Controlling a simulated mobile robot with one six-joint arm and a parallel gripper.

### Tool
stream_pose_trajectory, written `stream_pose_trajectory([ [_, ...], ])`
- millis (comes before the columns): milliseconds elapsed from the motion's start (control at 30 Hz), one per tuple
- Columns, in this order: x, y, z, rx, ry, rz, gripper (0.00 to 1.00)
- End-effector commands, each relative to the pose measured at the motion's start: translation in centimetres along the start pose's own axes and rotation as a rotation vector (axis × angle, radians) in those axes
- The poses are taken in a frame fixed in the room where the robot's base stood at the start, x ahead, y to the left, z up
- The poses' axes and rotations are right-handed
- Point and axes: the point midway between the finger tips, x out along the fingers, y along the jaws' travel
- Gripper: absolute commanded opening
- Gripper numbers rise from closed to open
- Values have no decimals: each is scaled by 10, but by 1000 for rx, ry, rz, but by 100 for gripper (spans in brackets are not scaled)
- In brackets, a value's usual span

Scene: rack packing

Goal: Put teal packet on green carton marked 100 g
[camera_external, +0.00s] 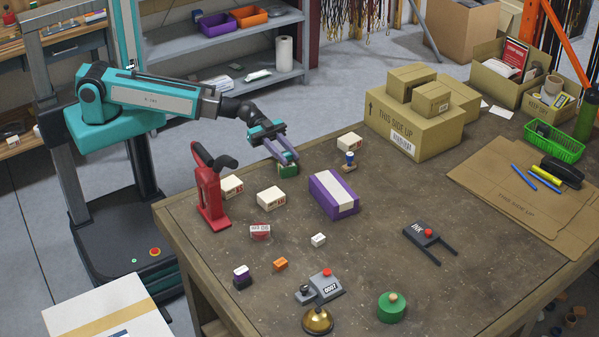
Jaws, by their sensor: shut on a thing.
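My gripper (288,155) is at the far left part of the table, pointing down to the right, with its jaws shut on the small teal packet (283,159). The packet is mostly hidden by the fingers. The green carton (287,171) stands directly below the fingertips and the packet. Its marking is too small to read. I cannot tell whether the packet touches the top of the carton.
A red tape dispenser (211,195) and white cartons (271,197) stand near my gripper. A purple box with a white band (334,194) is to the right. Brown boxes (414,124) stand behind. Free table surface lies in the middle right.

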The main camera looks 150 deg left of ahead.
Motion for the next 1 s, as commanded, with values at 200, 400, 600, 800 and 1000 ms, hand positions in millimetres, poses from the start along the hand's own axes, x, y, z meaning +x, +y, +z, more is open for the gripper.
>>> stream_pose_trajectory([
  [200, 2, 0, 11, -1, 1, -1, 4],
  [400, 2, 0, 12, 0, 1, -1, 4],
  [600, 2, 0, 14, 0, 1, 0, 4],
  [800, 2, 0, 15, 0, 0, 0, 4],
  [1000, 2, 0, 14, 0, 0, 0, 45],
])
